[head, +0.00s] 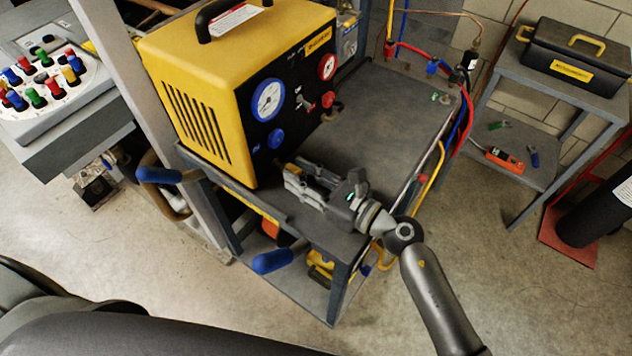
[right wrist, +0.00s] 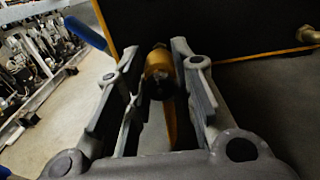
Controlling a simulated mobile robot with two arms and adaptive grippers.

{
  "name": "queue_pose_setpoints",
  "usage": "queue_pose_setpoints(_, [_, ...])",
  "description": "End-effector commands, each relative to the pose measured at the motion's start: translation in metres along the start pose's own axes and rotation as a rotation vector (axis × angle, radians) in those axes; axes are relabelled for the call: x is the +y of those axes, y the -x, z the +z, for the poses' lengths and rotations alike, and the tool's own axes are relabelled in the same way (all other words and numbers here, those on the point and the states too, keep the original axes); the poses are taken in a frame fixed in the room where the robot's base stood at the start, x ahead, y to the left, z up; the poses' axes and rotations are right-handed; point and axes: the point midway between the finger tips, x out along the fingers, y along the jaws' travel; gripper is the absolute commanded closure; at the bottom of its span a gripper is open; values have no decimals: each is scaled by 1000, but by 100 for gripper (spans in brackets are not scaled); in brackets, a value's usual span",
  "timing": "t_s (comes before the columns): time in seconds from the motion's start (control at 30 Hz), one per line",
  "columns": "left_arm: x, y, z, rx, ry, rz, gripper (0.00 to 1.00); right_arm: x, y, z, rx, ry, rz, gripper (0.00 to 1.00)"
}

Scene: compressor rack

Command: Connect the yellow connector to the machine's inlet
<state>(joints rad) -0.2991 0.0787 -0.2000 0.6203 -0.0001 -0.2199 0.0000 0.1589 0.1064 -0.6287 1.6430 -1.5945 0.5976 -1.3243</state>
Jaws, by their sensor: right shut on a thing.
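The machine is a yellow box (head: 205,65) with a dark front, standing on a grey cart. Its front carries a blue gauge, a red gauge and matching knobs. A brass fitting (head: 332,110) shows low on the right of this front, also at the right edge of the wrist view (right wrist: 308,33). I cannot tell which port is the inlet. My right gripper (head: 291,172) is low in front of the machine, shut on the yellow connector (right wrist: 158,66). The connector sits between the fingertips, with a yellow hose running back below it. My left gripper is not in view.
The grey cart top (head: 395,100) is mostly clear right of the machine. Red, blue and yellow hoses (head: 465,110) hang along its right edge. Blue-gripped handles (head: 272,262) stick out at the lower left. A side table holds a black toolbox (head: 575,60).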

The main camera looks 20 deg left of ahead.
Motion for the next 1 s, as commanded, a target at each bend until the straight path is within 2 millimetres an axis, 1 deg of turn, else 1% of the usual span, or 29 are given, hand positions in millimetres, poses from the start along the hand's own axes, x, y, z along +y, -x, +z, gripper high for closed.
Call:
queue_pose_setpoints(0.1, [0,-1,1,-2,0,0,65,0,-6,0,0,1,-1,100])
queue_pose_setpoints(0.23, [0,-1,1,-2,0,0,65,0,-9,0,0,0,0,100])
queue_pose_setpoints(1.0, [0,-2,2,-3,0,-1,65,0,-7,1,-1,1,0,100])
